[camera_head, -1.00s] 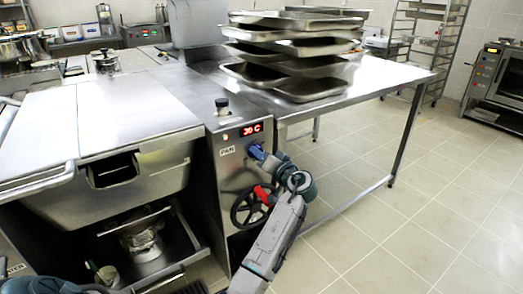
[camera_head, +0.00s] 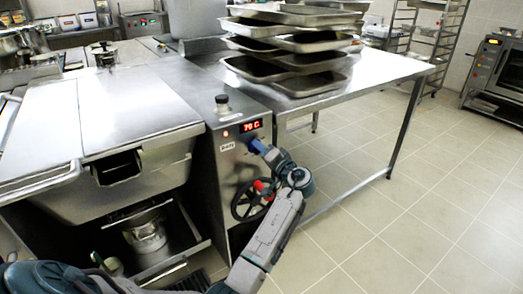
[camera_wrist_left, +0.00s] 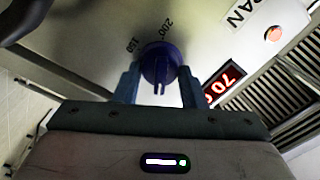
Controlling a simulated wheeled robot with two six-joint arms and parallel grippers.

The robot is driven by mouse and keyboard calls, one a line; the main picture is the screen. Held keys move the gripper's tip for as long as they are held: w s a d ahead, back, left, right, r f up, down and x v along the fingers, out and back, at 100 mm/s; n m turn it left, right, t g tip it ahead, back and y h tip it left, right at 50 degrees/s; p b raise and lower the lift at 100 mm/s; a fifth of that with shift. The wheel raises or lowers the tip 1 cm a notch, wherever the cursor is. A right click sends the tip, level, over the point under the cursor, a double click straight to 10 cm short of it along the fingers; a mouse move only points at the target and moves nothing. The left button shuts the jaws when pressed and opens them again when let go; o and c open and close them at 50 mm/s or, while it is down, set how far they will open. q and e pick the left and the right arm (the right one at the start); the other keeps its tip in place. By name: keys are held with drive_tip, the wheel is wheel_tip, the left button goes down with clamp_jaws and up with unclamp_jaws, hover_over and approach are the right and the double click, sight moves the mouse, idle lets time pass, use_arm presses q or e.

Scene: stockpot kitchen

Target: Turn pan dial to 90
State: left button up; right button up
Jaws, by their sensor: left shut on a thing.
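The pan dial is a dark blue knob (camera_wrist_left: 160,62) on the front of the steel pan unit (camera_head: 222,180). My left gripper (camera_head: 262,151) is at the panel with its fingers on both sides of the knob; in the left wrist view the gripper (camera_wrist_left: 158,78) is shut on it. The knob is mostly hidden by the gripper in the head view. My right gripper is out of view.
A black handwheel (camera_head: 243,204) with a red grip sits just below the dial, close to my arm. A steel table (camera_head: 378,72) with stacked trays (camera_head: 300,88) stands to the right. The tiled floor at right is clear.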

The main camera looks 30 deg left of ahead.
use_arm(q)
drive_tip(key=o, duration=1)
drive_tip(key=v, duration=1.1)
drive_tip(key=shift+b, duration=0.3)
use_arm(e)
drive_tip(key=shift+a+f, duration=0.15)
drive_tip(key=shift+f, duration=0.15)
use_arm(q)
drive_tip(key=shift+w, duration=0.1)
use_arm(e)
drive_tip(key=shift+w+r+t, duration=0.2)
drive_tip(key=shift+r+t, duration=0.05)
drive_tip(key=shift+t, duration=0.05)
